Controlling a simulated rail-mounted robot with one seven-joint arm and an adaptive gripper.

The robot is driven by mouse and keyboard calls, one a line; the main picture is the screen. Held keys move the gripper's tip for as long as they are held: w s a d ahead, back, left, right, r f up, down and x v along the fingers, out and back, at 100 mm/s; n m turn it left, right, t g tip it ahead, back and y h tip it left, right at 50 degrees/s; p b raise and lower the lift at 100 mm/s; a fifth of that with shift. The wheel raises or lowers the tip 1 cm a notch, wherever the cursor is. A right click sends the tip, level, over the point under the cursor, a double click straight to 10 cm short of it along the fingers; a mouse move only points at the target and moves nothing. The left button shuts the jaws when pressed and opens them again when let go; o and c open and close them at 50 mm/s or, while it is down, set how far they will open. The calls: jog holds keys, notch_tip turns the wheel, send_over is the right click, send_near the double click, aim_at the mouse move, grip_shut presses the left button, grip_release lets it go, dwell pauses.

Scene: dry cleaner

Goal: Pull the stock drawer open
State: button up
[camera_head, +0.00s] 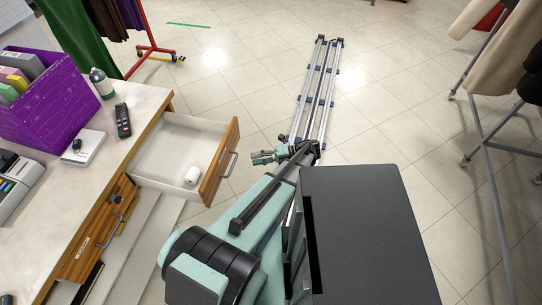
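The label is too small to read, so I cannot tell which is the stock drawer. My gripper (256,157) is just right of the open drawer's handle and appears apart from it. Its fingers are too small to read as open or shut.
The counter (120,95) holds a purple file box (50,97), a bottle (101,82), a black remote-like device (123,120) and a card terminal (82,147). Garment racks stand at upper left and right.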

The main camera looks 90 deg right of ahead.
jog(key=shift+s+d+p, duration=0.1)
jog(key=shift+s+p, duration=0.85)
jog(key=shift+p, duration=1.1)
jog(key=s+p, duration=0.1)
jog(key=p, duration=0.2)
jog(key=s+p, duration=0.2)
jog(key=p, duration=0.1)
jog(key=shift+d+f, duration=0.15)
jog(key=shift+f, duration=0.15)
jog(key=shift+s+f+p, duration=0.1)
jog(key=shift+p, duration=0.4)
jog(key=shift+f, duration=0.1)
